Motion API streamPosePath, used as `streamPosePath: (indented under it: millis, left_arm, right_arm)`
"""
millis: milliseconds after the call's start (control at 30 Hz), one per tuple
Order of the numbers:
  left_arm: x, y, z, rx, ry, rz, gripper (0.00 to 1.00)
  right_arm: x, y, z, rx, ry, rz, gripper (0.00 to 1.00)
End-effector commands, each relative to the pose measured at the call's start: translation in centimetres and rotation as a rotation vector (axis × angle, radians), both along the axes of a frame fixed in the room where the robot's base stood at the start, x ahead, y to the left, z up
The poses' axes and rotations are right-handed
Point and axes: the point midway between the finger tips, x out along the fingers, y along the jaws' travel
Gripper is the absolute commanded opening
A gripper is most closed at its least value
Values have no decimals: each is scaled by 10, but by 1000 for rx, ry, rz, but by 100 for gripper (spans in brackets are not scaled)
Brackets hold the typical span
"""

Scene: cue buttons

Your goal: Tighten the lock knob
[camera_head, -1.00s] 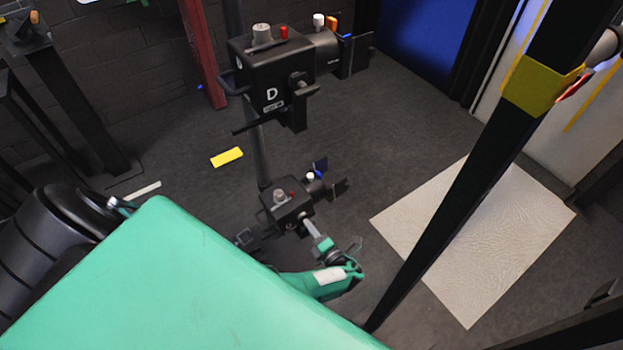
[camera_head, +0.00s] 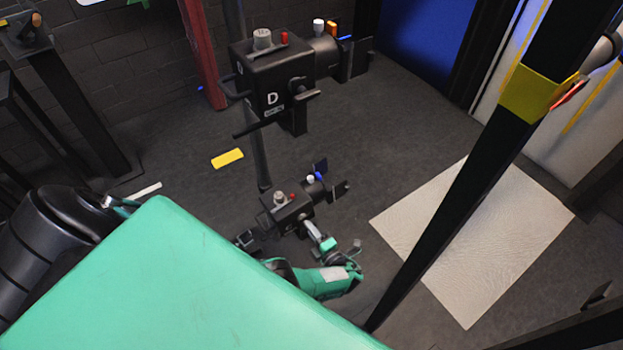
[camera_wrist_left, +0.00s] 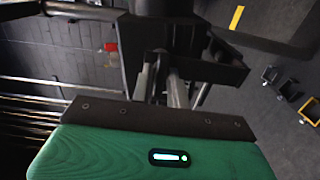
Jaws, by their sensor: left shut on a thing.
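In the left wrist view the closed fingers (camera_wrist_left: 172,88) point at a dark bracket (camera_wrist_left: 190,62) on the unit. The knob's own shape cannot be made out. My right gripper is not in view.
A larger black unit marked D (camera_head: 272,85) stands behind on a pole, with a side handle. A black slanted post (camera_head: 455,205) with a yellow band rises on the right. A pale mat (camera_head: 500,235) and a yellow strip (camera_head: 227,158) lie on the dark floor.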

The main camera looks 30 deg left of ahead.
Motion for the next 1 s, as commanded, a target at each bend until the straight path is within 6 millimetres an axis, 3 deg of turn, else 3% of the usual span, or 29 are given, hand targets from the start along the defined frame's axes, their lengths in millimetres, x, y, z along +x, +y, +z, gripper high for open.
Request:
streamPosePath:
  millis: [33,100,433,800,1000]
  left_arm:
    - [0,-1,0,-1,0,-1,22]
    - [0,0,0,-1,0,-1,33]
    - [-2,-5,0,-2,0,-1,33]
    - [-23,-57,-1,-3,1,-2,33]
    - [-29,-69,-1,-1,0,-1,33]
  right_arm:
    - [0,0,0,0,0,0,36]
    - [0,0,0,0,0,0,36]
    - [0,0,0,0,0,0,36]
    - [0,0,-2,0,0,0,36]
    - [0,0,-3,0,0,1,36]
